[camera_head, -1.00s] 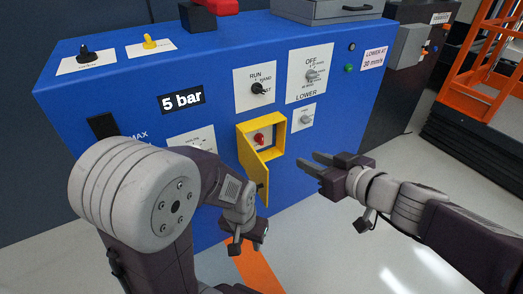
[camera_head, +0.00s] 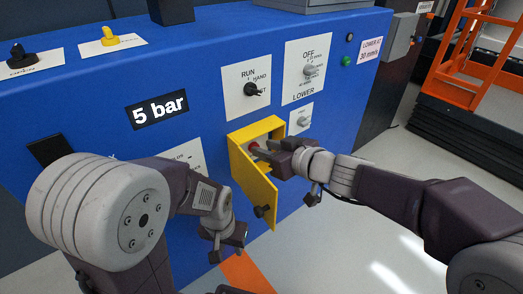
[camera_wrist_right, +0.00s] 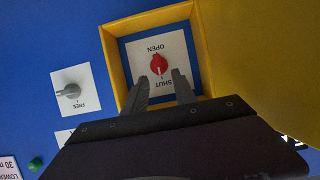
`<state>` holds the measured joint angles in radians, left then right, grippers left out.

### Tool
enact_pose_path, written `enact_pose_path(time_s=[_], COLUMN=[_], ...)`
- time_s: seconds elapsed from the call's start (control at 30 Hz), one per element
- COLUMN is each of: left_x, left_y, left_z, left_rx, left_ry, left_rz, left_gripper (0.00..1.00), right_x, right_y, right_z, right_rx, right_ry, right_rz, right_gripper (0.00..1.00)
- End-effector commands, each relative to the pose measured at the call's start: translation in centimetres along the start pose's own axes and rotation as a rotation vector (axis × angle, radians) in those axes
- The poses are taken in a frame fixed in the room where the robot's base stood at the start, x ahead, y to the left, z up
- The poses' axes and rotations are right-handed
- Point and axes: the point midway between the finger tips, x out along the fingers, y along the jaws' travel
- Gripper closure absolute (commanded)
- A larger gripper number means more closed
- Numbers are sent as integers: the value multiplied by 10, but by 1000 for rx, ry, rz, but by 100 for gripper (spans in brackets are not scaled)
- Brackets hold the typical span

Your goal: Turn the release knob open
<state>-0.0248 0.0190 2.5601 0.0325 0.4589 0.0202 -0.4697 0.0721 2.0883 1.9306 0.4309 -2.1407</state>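The red release knob (camera_wrist_right: 158,65) sits on a white plate marked OPEN and SHUT inside a yellow box (camera_head: 276,127). In the right wrist view its pointer appears to be toward SHUT. The knob shows partly in the head view (camera_head: 254,147). The box's yellow door (camera_head: 253,190) hangs open. My right gripper (camera_head: 262,153) is open at the box mouth. In the wrist view its fingers (camera_wrist_right: 160,88) stand apart, just short of the knob, with nothing between them. My left gripper (camera_head: 228,250) hangs low in front of the blue cabinet, left of the door; its opening is unclear.
The open door stands close below my right gripper. Clear floor (camera_head: 345,240) lies to the right.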

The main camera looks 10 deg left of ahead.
Motion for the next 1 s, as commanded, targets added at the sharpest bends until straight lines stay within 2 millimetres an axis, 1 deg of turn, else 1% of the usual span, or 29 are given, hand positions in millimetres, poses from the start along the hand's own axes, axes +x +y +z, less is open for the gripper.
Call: enact_pose_path(time_s=[0.03,0.13,0.23,0.43,0.53,0.57,0.87,1.0], left_x=[3,4,4,4,4,4,4,5], left_y=[0,0,0,0,0,0,0,0], left_z=[0,0,0,0,0,0,0,0], left_rx=[0,0,0,0,0,0,0,0], left_ry=[0,0,0,0,0,0,0,0], left_rz=[0,0,0,0,0,0,0,0], left_gripper=[64,64,64,64,64,64,64,64], right_x=[9,18,22,21,21,21,21,21], right_y=[-1,0,0,0,0,0,1,2], right_z=[1,0,0,-1,-1,-1,0,0], right_rx=[-1,0,0,0,0,0,11,54], right_ry=[0,0,0,1,1,1,1,0], right_rz=[-2,-1,1,1,1,0,-4,-21], right_gripper=[67,67,67,67,95,100,100,100])
